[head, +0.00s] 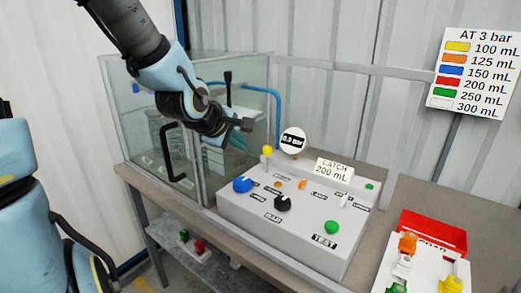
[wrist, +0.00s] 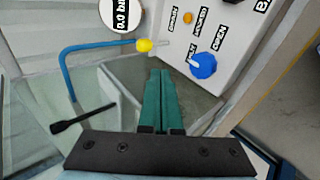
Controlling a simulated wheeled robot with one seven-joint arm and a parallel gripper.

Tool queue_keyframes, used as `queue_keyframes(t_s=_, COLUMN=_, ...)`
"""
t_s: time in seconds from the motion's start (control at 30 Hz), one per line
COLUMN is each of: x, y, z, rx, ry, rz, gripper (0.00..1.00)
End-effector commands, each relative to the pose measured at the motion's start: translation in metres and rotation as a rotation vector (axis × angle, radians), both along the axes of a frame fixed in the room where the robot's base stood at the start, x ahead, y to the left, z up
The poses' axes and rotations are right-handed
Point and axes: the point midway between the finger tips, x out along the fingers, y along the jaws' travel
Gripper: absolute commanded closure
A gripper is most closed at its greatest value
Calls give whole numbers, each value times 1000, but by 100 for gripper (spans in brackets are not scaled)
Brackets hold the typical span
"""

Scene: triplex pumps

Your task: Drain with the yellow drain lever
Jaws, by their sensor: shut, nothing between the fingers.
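The yellow drain lever (head: 267,151) stands up from the left rear of the grey control box (head: 290,235). Its round yellow knob (wrist: 145,45) also shows in the wrist view, just beyond and left of the fingertips, with a pale stem pointing right. My gripper (head: 247,124) is shut and empty, above and to the left of the lever in the head view. Its green fingers (wrist: 160,73) lie side by side in the wrist view, apart from the knob. The round gauge (head: 293,140) behind the lever seems to read 0.0 bar in the wrist view.
A blue knob (head: 242,185) and a black knob (head: 283,203) sit near the lever. A glass enclosure (head: 190,120) with a dark handle and a blue pipe (head: 265,91) stands left. A red bin (head: 433,232) and coloured parts lie right. A sign (head: 333,169) reads LATCH 200 mL.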

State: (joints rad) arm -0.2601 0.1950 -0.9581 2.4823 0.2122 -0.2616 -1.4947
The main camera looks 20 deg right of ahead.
Motion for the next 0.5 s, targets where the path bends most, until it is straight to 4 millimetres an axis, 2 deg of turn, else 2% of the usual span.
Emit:
queue_keyframes(t_s=0.03, x=2, y=-4, z=-10, rx=-2, ry=-1, rz=-1, gripper=100)
queue_keyframes(t_s=0.5, x=25, y=-36, z=-48, rx=-1, ry=0, rz=-6, gripper=100)
